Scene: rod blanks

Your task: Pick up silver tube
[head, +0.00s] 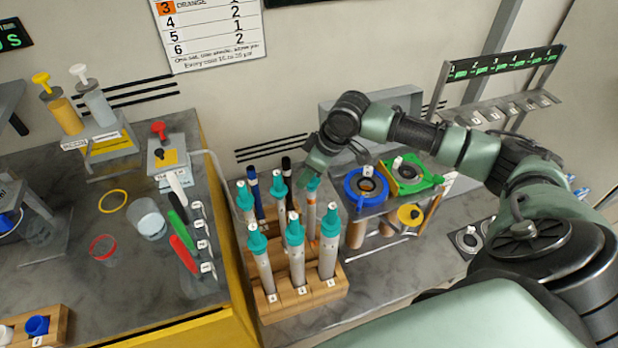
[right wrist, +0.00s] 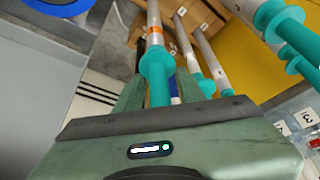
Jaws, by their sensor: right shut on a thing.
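Several silver tubes with teal caps stand upright in a wooden rack (head: 270,308) in the head view; a front one (head: 296,263) is clear to see. My right gripper (head: 317,170) is at the back right of the rack, shut on the teal top of a silver tube with an orange band (head: 311,215). In the right wrist view, this silver tube (right wrist: 154,18) runs away from between the fingers of the gripper (right wrist: 150,92). Its lower end is hidden behind other tubes, so I cannot tell whether it is seated or raised. My left gripper is not in view.
Dark-capped rods (head: 254,190) stand at the rack's back left. A blue ring fixture (head: 366,186) and a green one (head: 410,174) stand close on the right.

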